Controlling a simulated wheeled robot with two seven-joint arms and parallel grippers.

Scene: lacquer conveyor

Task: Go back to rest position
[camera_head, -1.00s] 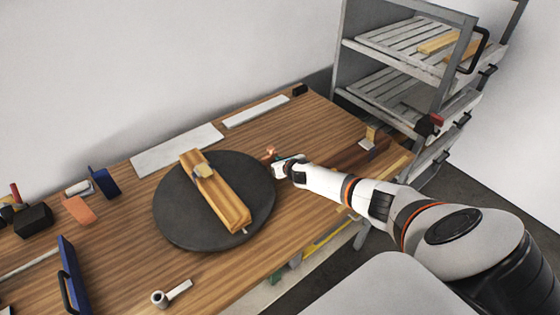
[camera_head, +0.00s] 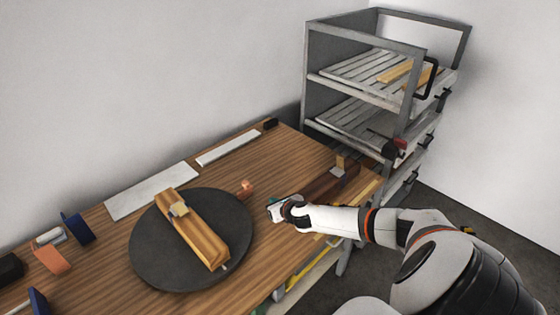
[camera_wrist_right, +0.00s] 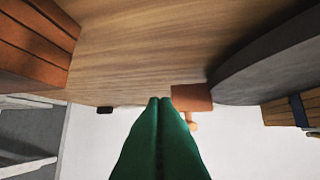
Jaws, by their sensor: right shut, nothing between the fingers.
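My right gripper (camera_head: 272,208) is over the right part of the wooden table, to the right of the dark round disc. Its green fingers (camera_wrist_right: 160,101) are shut together with nothing between them in the right wrist view. A small orange-brown object (camera_head: 246,188) stands on the table just beyond it; it also shows past the fingertips in the wrist view (camera_wrist_right: 192,98). My left gripper is out of view.
The dark disc (camera_head: 150,255) carries a long wooden piece (camera_head: 200,235). A dark brown block (camera_head: 330,186) lies right of my gripper. A grey rack (camera_head: 365,50) with slatted shelves stands at the right. White panels (camera_head: 150,190) lie along the back.

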